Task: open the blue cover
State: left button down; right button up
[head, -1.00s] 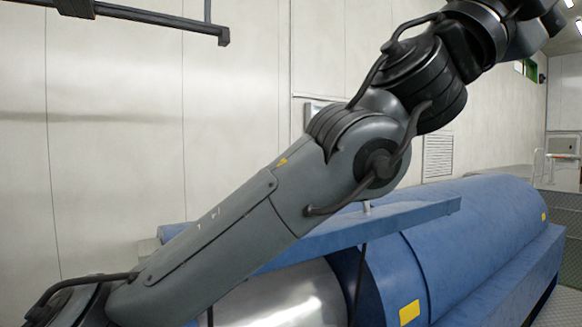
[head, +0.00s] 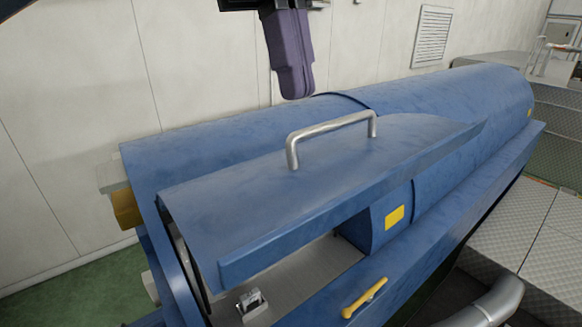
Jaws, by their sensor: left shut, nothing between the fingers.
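The blue cover (head: 250,193) is a curved panel on a long blue machine (head: 450,105). It stands partly raised, with its front edge clear of the machine's lower body. A grey metal surface (head: 310,268) shows in the gap below. A silver bar handle (head: 330,127) is fixed on top of the cover. My left gripper (head: 297,94) hangs from the top of the head view, fingers pointing down. It is shut and empty, above and behind the handle, and appears apart from it. My right gripper is not in view.
A yellow handle (head: 364,298) and a small metal latch (head: 250,303) are at the machine's front. A grey pipe (head: 490,305) lies at lower right beside metal plate flooring (head: 520,220). A pale wall (head: 70,110) stands behind the machine.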

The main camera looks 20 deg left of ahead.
pick_arm(q)
jog(key=b, duration=0.8)
send_over(297, 198)
jog(key=s+d, duration=0.1)
jog(key=s, duration=0.3)
jog(key=f, duration=1)
jog(key=shift+d+f, duration=0.15)
jog(key=shift+d, duration=0.05)
jog(key=shift+f, duration=1.6)
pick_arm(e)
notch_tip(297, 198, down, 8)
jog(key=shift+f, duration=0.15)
